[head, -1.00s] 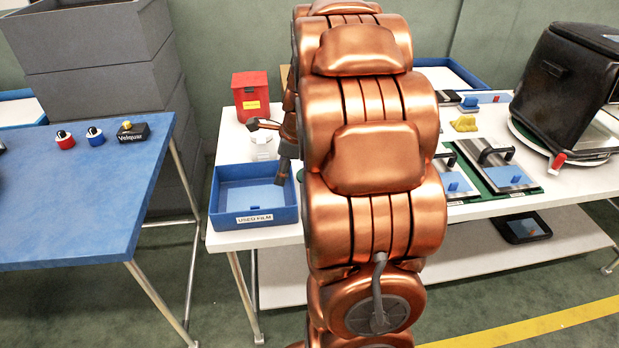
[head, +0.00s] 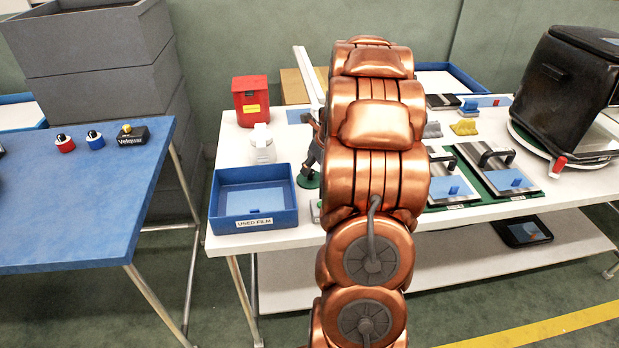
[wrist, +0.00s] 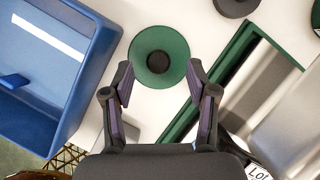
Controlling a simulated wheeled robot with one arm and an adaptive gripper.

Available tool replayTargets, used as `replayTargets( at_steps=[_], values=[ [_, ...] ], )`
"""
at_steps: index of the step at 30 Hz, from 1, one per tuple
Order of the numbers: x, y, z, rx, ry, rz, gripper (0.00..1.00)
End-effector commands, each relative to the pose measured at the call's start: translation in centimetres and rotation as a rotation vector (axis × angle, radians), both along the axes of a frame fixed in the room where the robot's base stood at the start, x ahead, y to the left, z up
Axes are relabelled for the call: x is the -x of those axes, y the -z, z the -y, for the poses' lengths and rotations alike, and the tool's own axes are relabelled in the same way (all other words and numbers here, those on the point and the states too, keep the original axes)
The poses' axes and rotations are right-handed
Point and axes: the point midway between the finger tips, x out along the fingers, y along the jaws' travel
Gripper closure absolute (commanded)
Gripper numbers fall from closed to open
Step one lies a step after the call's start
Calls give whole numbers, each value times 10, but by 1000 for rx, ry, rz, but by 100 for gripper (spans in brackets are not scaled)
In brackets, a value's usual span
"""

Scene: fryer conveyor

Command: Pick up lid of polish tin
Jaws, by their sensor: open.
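A round green disc with a dark round centre (wrist: 159,56) lies on the white table, in the upper middle of the wrist view. It looks like the polish tin's lid, but I cannot tell whether a tin is under it. Its green edge also shows in the head view (head: 308,179), partly hidden by my arm. My gripper (wrist: 159,76) is open and empty, its two fingers on either side of the disc's near part in the picture. I cannot tell its height above the disc. In the head view my gripper is mostly hidden behind my arm.
The blue used film tray (wrist: 96,72) is close on the left. A green-edged board with metal plates (wrist: 238,82) is close on the right. A dark round object (wrist: 235,5) is beyond. A red box (head: 251,100) and a clear jar (head: 262,148) stand behind the tray.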

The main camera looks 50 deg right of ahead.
Motion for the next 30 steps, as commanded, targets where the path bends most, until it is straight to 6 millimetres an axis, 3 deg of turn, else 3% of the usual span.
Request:
replayTargets(
  at_steps=[9, 17, 30],
  values=[
    [-15, 32, -2, -2, -1, -1, 42],
    [-16, 34, -1, 1, -1, 1, 42],
    [-16, 35, -1, 0, -1, 0, 88]
  ],
)
